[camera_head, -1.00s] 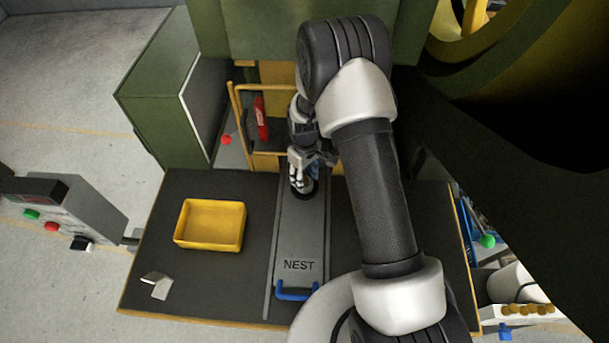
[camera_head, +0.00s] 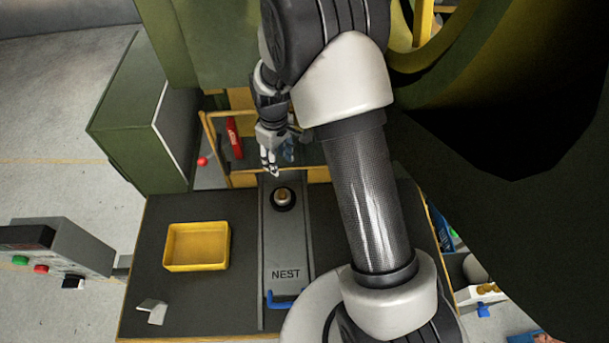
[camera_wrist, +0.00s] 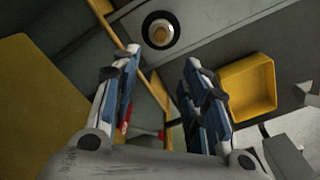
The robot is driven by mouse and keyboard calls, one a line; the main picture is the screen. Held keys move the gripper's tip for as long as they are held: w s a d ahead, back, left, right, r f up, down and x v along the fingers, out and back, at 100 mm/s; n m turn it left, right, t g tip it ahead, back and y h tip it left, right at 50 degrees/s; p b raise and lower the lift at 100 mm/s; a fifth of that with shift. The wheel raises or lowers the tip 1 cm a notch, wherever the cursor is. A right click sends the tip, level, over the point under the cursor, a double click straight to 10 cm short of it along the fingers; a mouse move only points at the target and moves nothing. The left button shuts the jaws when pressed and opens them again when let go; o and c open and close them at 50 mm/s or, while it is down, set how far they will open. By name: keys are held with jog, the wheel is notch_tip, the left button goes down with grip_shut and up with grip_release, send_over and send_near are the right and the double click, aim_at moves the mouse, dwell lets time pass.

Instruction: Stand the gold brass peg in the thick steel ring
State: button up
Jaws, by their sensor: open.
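The gold brass peg (camera_head: 282,192) stands inside a round ring (camera_head: 283,205) on the grey nest plate. In the wrist view the peg (camera_wrist: 160,33) shows as a tan round top, with the pale and dark ring (camera_wrist: 147,45) around it. It looks upright, but how deep it sits cannot be told. My gripper (camera_head: 270,172) is behind and above the ring, apart from the peg. In the wrist view its fingers (camera_wrist: 158,78) are spread with nothing between them.
A yellow tray (camera_head: 168,262) stands left of the nest plate (camera_head: 285,245), with a small bent metal piece (camera_head: 153,309) in front. A blue handle (camera_head: 285,299) sits at the plate's front end. A yellow rail frame (camera_head: 209,135) and a red object (camera_head: 234,138) are behind.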

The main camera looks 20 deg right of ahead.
jog(key=s+r+m+t, duration=0.1)
jog(key=s+r+m, duration=0.1)
jog(key=s+r, duration=0.6)
jog(key=s+r+m+t, duration=0.1)
jog(key=s+r, duration=0.2)
jog(key=r, duration=1)
jog(key=s+r+m+t, duration=0.1)
jog(key=s+r, duration=0.1)
jog(key=s, duration=0.6)
jog(key=s+r+m+t, duration=0.1)
jog(key=s+r+m, duration=0.1)
jog(key=s, duration=0.6)
jog(key=shift+s+r, duration=0.2)
jog(key=shift+r, duration=0.2)
